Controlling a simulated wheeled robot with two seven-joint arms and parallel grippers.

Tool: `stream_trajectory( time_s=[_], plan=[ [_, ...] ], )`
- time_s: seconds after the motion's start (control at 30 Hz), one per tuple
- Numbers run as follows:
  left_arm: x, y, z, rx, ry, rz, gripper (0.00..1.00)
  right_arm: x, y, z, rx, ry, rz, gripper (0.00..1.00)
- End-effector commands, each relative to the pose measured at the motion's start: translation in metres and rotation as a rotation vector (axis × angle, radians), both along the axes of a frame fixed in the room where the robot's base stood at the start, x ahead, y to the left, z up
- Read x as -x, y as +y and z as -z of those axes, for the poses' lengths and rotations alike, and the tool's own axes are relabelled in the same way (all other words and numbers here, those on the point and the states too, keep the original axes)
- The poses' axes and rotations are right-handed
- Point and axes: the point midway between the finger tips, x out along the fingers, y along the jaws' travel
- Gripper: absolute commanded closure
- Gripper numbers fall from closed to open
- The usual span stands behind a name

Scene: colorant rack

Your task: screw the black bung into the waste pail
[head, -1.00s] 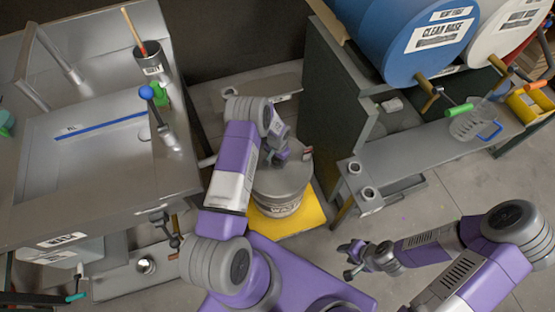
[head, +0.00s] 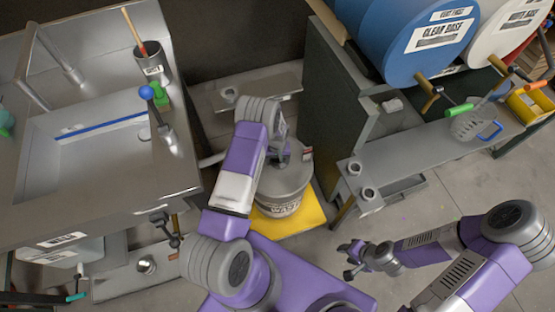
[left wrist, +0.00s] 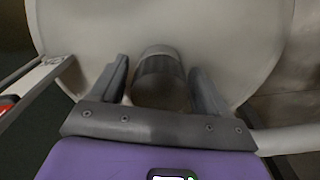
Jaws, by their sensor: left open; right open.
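The grey waste pail (head: 283,188) stands on a yellow base, its label partly readable. My left gripper (head: 281,157) is over its lid and hides part of it. In the left wrist view the pale lid (left wrist: 230,40) fills the background. A dark round piece that looks like the black bung (left wrist: 158,78) stands on it between the fingers of my left gripper (left wrist: 160,88). The fingers are open, one on each side, with narrow gaps visible. I cannot tell how deep the piece sits. My right gripper (head: 352,261) is open and empty above the floor, right of the pail.
A steel sink bench (head: 100,205) is on the left. A dark cabinet (head: 335,110) and a low grey shelf (head: 430,155) stand to the right, under a blue drum (head: 405,35). The yellow base (head: 312,215) shows around the pail. Open floor lies at the lower right.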

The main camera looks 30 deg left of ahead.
Motion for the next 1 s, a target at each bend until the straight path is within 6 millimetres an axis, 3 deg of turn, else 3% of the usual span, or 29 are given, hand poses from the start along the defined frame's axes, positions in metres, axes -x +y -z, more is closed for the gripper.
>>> stream_trajectory(
  time_s=[0.23, 0.57, 0.9, 1.0],
  plan=[
    [0.0004, -0.0006, 0.0004, -0.001, 0.001, -0.445, 0.25, 0.0, 0.0, 0.0, 0.0, 0.0, 0.0, 0.58],
    [0.0004, -0.0006, 0.0003, 0.001, 0.001, -0.535, 0.25, 0.0, 0.0, 0.0, 0.0, 0.0, 0.0, 0.58],
    [0.0005, -0.0005, 0.0003, 0.001, 0.001, -0.532, 0.75, 0.0, 0.0, 0.0, 0.0, 0.0, 0.0, 0.58],
    [0.0006, -0.0005, 0.0003, 0.001, 0.001, -0.518, 0.77, 0.0, 0.0, 0.0, 0.0, 0.0, 0.0, 0.58]
  ],
)
